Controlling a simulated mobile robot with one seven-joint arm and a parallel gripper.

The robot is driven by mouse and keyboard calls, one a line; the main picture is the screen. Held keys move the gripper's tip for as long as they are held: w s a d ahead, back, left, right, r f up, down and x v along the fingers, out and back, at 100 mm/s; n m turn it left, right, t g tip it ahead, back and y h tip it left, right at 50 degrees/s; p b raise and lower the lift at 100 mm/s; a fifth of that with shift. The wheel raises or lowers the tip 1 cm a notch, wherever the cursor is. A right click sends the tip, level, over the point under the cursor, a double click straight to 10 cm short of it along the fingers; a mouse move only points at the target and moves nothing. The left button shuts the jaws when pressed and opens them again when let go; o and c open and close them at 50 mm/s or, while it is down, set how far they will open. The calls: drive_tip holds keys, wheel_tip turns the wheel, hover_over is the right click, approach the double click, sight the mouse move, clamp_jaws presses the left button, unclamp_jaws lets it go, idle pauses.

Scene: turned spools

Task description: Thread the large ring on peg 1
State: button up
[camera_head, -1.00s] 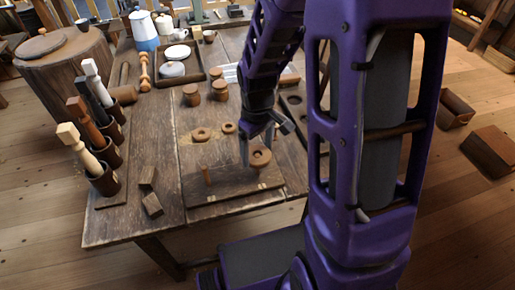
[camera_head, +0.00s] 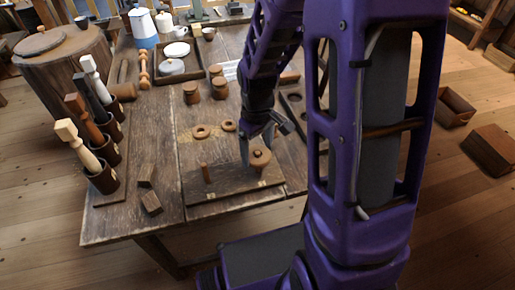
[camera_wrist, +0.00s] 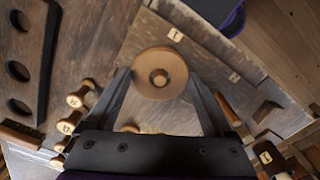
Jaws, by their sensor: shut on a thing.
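My gripper (camera_wrist: 160,88) is shut on the large ring (camera_wrist: 160,65), a round brown wooden disc between its two fingers. A round peg-like end shows in the middle of the ring. The ring is over the peg beside the tile that seems to read 1 (camera_wrist: 175,35). In the head view the ring (camera_head: 260,162) is over the right end of the peg board (camera_head: 225,187), with my gripper (camera_head: 257,148) around it. How far down the peg it sits is hard to tell. The other peg (camera_head: 206,173) stands bare on the left.
Several turned spools (camera_head: 191,93) stand further back. Dark wooden blocks (camera_head: 151,202) lie to the left, near cups with turned sticks (camera_head: 104,178). A board with round holes (camera_wrist: 30,70) lies beside my gripper.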

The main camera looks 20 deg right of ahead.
drive_tip(key=shift+f, duration=0.1)
idle(0.3)
drive_tip(key=o, duration=1.1)
wheel_tip(320, 180, up, 10)
drive_tip(key=p, duration=0.8)
drive_tip(key=shift+w, duration=0.15)
